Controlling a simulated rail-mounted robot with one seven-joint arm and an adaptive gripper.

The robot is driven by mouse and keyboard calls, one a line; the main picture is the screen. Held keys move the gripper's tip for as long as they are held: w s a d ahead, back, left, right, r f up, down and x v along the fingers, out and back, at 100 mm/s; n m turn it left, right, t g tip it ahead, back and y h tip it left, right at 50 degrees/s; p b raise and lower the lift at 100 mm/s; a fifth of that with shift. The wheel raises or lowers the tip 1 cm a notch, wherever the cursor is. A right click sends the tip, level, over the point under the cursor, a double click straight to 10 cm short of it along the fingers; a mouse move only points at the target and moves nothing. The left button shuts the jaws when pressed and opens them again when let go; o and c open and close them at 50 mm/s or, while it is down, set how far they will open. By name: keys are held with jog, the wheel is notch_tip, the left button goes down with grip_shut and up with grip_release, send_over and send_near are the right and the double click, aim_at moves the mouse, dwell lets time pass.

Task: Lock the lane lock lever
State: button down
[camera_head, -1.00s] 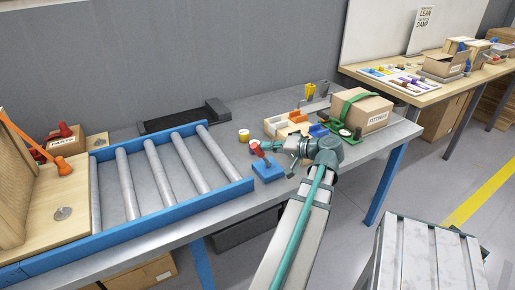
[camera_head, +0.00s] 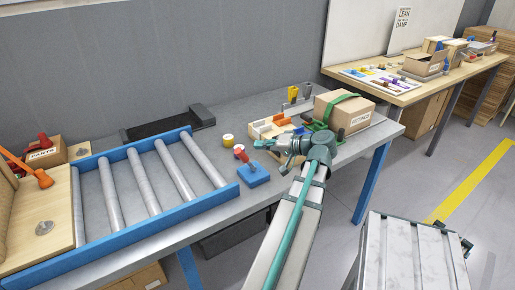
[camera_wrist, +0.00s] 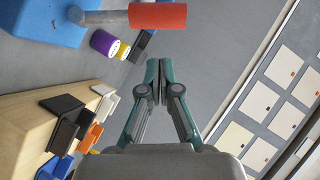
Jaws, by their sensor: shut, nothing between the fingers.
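The lane lock lever has a blue base (camera_head: 254,177) and a red handle (camera_head: 241,154), which leans up and to the left in the head view. It stands on the grey bench beside the right end of the roller lane (camera_head: 150,225). In the wrist view the red handle (camera_wrist: 158,15) lies across the top on a grey shaft, with the blue base (camera_wrist: 40,18) at the top left. My gripper (camera_head: 259,144) is shut and empty, just right of the handle in the head view. Its closed fingertips (camera_wrist: 159,68) sit below the handle in the wrist view, with a visible gap.
Yellow and purple-ended rolls (camera_head: 228,140) stand behind the lever. A wooden organiser (camera_head: 268,127) with coloured bins and a strapped cardboard box (camera_head: 345,112) are behind my gripper. Bare bench lies in front of the lever.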

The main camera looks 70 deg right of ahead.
jog(key=b+v, duration=0.1)
jog(key=v, duration=0.9)
